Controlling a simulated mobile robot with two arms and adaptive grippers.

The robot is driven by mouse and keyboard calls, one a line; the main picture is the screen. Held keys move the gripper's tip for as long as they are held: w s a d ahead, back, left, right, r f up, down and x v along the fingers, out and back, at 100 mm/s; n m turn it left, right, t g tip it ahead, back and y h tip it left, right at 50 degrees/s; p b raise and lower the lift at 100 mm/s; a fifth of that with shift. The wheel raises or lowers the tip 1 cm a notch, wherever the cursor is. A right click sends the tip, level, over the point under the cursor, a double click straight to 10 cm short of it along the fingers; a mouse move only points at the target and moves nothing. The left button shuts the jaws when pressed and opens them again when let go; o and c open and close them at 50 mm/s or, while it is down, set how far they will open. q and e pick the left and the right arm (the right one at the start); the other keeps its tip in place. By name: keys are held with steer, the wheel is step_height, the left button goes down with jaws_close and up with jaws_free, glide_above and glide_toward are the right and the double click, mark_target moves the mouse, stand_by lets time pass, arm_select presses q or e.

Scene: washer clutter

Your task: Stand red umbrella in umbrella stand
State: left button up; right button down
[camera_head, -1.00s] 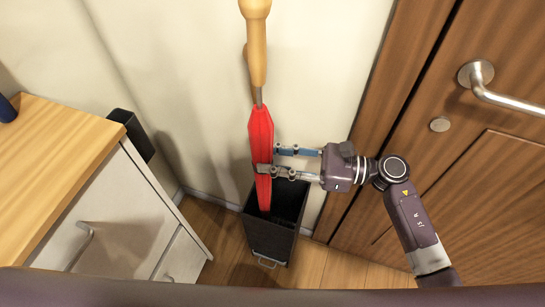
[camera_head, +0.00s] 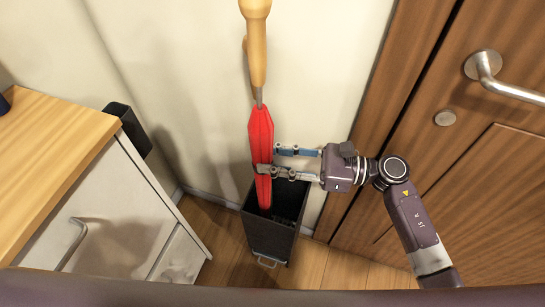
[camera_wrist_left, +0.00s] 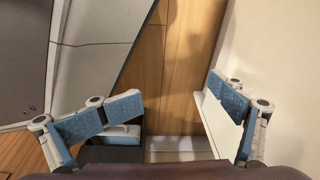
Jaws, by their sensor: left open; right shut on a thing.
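The red umbrella (camera_head: 261,140) is upright in the head view, its pale wooden handle (camera_head: 256,45) at the top. My right gripper (camera_head: 270,161) is shut on its red canopy from the right side. The umbrella's lower tip overlaps the opening of the dark umbrella stand (camera_head: 268,238); I cannot tell how deep it is. The stand is on the floor against the wall. My left gripper (camera_wrist_left: 180,110) shows only in the left wrist view, open, with its fingers wide apart and nothing between them.
A white cabinet with a wooden top (camera_head: 55,145) stands at left. A dark box-like object (camera_head: 130,128) is behind it. A brown door with a metal handle (camera_head: 505,85) is at right. Some wooden floor (camera_head: 315,265) is free beside the stand.

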arm_select(q)
steer(key=w+d+r+t+b, duration=0.1)
steer(key=w+r+b, duration=0.3)
steer(key=w+r, duration=0.5)
step_height(320, 180, up, 4)
steer(key=shift+w+d+b, duration=0.2)
steer(key=shift+w+b, duration=0.05)
steer(key=shift+b, duration=0.05)
arm_select(e)
step_height(320, 180, down, 4)
steer(key=shift+f, duration=0.25)
stand_by(1.1)
steer(key=c, duration=1.5)
jaws_free()
steer(key=shift+c, duration=0.2)
steer(key=shift+o, duration=0.5)
steer(key=shift+f, duration=0.15)
steer(key=s+d, duration=0.1)
steer(key=d, duration=1.1)
steer(key=shift+s+r, duration=0.2)
steer(key=shift+s, duration=0.05)
